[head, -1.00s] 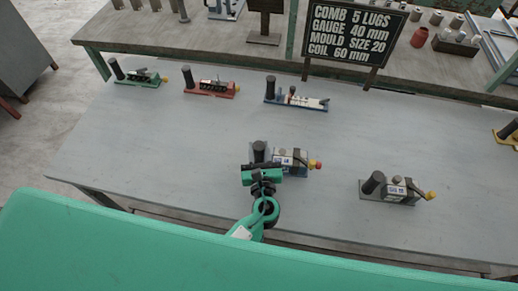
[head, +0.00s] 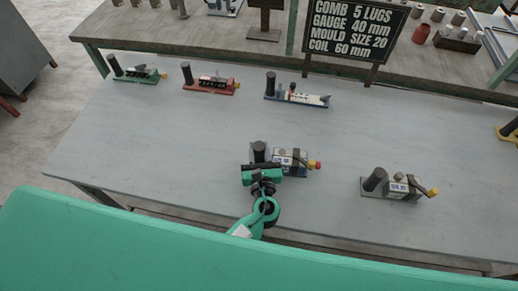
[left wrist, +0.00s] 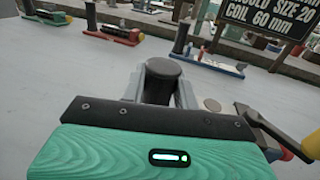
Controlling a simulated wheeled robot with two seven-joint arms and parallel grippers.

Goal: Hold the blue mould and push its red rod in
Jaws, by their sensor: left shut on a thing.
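The blue mould (head: 291,160) stands near the front middle of the table in the head view, with a pale label on its side. Its red rod (head: 318,165) sticks out at the right end; in the left wrist view a red part (left wrist: 287,155) shows low at the right, partly hidden by my gripper. A black upright post (head: 259,150) rises at the mould's left end. My left gripper (head: 260,161) is shut on this post, with a finger on either side of it (left wrist: 163,85) in the left wrist view. My right gripper is not in view.
A second labelled mould (head: 398,188) with a yellow-ended rod stands to the right. Green (head: 138,76), red (head: 210,86) and blue (head: 296,100) devices line the table's back. A sign (head: 354,30) stands behind them. The middle of the table (head: 170,130) is clear.

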